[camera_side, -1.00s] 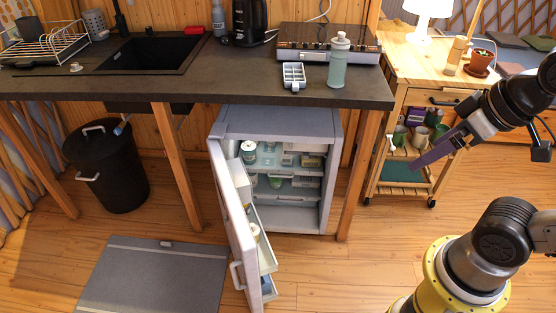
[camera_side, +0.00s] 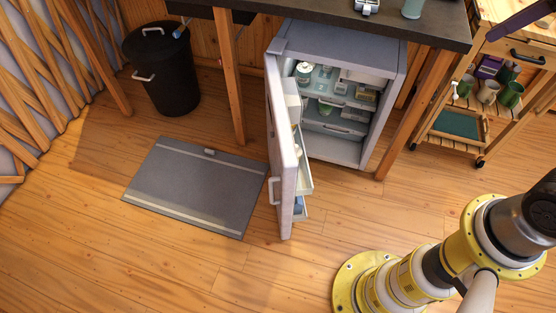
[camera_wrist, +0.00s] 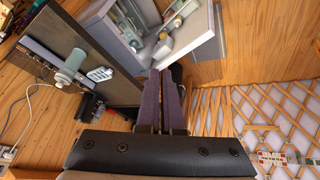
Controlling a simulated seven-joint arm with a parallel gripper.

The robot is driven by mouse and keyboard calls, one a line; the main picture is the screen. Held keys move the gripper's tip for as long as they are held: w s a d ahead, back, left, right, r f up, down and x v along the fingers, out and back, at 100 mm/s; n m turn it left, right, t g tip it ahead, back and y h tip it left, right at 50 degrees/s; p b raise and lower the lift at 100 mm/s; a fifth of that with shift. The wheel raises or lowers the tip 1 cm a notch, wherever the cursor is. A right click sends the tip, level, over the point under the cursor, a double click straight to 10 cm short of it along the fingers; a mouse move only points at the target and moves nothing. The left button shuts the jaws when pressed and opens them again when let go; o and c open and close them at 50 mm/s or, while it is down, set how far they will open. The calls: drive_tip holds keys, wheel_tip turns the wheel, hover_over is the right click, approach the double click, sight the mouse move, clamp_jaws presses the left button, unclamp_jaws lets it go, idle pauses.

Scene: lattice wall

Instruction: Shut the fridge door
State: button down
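The small grey fridge (camera_side: 335,42) stands under the counter in the side view. Its door (camera_side: 285,160) is swung wide open toward the front left, with shelves on its inner face and a handle (camera_side: 273,191) on its outer face. In the wrist view the fridge (camera_wrist: 97,22) is at the top, with the open door (camera_wrist: 207,42) to its right. My gripper (camera_wrist: 160,74) has purple fingers that lie close together with nothing seen between them. In the side view its purple part (camera_side: 518,22) shows at the top right edge, well apart from the door.
A counter (camera_side: 440,28) is above the fridge, with wooden legs on both sides. A black bin (camera_side: 165,85) and a grey mat (camera_side: 200,185) are left of the door. A wooden cart (camera_side: 440,148) stands right. The floor before the fridge is clear.

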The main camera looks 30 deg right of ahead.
sight(283, 155)
drive_tip(key=w+a+r+n+g, duration=0.1)
drive_tip(key=w+a+n, duration=0.15)
drive_tip(key=w, duration=0.55)
drive_tip(key=w+a+r+n+g, duration=0.1)
drive_tip(key=w+a, duration=0.2)
drive_tip(key=w, duration=0.5)
drive_tip(key=w+a+f+n+g, duration=0.1)
drive_tip(key=w+a+f+n, duration=0.2)
drive_tip(key=w+a+f, duration=0.85)
drive_tip(key=w+a+f+n+g+h, duration=0.1)
drive_tip(key=a+f+n+g, duration=0.1)
drive_tip(key=a+f, duration=0.7)
drive_tip(key=w+a+f+n+g+h, duration=0.15)
drive_tip(key=a+f, duration=0.25)
drive_tip(key=f, duration=1)
drive_tip(key=s+a+f+n, duration=0.1)
drive_tip(key=s+a+f, duration=0.2)
drive_tip(key=s+f, duration=0.45)
drive_tip(key=d+f, duration=0.6)
drive_tip(key=f, duration=0.4)
drive_tip(key=shift+d+f, duration=0.15)
drive_tip(key=shift+f, duration=0.2)
